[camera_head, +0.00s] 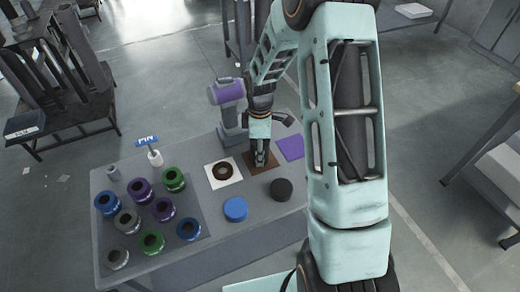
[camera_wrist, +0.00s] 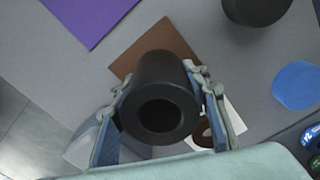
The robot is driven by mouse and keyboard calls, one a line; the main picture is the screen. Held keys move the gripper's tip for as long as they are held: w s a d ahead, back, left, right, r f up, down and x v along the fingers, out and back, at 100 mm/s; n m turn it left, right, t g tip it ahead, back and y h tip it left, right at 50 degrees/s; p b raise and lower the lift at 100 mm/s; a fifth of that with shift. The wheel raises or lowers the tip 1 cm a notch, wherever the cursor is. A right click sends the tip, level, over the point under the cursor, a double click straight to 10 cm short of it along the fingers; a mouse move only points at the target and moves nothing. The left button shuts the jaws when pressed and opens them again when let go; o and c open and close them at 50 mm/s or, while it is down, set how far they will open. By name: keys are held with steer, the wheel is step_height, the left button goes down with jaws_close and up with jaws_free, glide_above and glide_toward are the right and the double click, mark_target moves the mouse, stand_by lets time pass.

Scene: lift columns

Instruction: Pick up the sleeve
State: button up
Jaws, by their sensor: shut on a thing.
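The sleeve (camera_wrist: 164,68) is a dark, hollow cylinder seen nearly end-on in the wrist view, its round bore facing the camera. My gripper (camera_wrist: 165,98) is shut on it, one finger on each side. Beneath it is a brown square mat (camera_wrist: 178,41); I cannot tell whether the sleeve touches the mat. In the head view my gripper (camera_head: 260,160) points down over the brown mat (camera_head: 272,166) on the grey table (camera_head: 185,262). There the sleeve is mostly hidden by the fingers.
A white square with a brown ring (camera_head: 222,171) lies left of my gripper, a purple square (camera_head: 290,148) right. A black cylinder (camera_head: 281,189) and blue disc (camera_head: 235,209) are nearer. Several coloured ring parts (camera_head: 163,209) stand left. A purple-topped machine (camera_head: 228,93) stands behind.

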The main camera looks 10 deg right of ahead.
jaws_close()
steer(key=shift+w+r, duration=0.1)
steer(key=shift+r, duration=0.4)
step_height(320, 180, up, 2)
steer(key=shift+r, duration=0.2)
steer(key=s+a+r+p, duration=0.4)
steer(key=s+r, duration=0.9)
steer(key=r, duration=0.2)
steer(key=shift+s+r, duration=0.25)
steer(key=shift+r, duration=0.05)
